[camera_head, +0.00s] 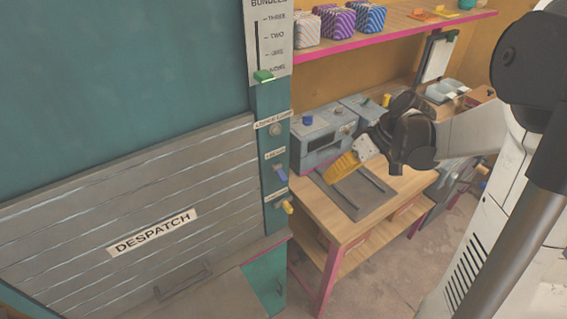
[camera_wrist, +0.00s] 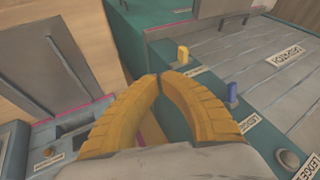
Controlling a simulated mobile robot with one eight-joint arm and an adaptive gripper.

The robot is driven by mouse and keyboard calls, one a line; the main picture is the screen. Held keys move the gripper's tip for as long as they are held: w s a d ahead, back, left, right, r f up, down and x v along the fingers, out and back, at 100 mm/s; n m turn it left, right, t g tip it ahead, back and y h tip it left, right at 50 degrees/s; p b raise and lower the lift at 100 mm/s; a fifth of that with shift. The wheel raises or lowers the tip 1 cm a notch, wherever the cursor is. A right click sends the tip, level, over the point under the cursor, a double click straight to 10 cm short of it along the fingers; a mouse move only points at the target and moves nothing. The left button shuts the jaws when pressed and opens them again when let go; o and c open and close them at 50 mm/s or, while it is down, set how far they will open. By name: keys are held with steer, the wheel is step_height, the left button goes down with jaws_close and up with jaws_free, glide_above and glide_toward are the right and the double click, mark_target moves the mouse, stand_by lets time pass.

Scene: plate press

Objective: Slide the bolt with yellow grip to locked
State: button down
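The bolt with the yellow grip (camera_head: 288,207) is on the teal post, below a blue-handled control, in the head view. In the wrist view the yellow grip (camera_wrist: 183,54) stands up from the teal panel, just beyond my fingertips. My gripper (camera_head: 338,178) has ribbed yellow fingers and is to the right of the post, above the workbench. In the wrist view my gripper (camera_wrist: 161,77) has its fingertips almost together with nothing between them. It is apart from the yellow grip. The bolt's small label is too blurred to read.
A blue handle (camera_head: 280,173) and a round grey knob (camera_head: 275,130) sit above the yellow grip on the post. The slatted DESPATCH shutter (camera_head: 70,215) is to the left. The wooden workbench (camera_head: 330,225) with a grey machine (camera_head: 325,137) is behind my gripper.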

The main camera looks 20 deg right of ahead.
mark_target(287, 206)
steer(key=shift+w+d+f+y, duration=0.25)
steer(key=shift+w+d+y, duration=0.1)
steer(key=shift+d, duration=0.2)
steer(key=shift+a+f, duration=0.1)
steer(key=a+f+b, duration=0.3)
steer(key=a+f, duration=0.4)
steer(key=a, duration=0.2)
steer(key=shift+w+a+f+b, duration=0.15)
steer(key=shift+w+f+b, duration=0.15)
steer(key=shift+w+f, duration=0.15)
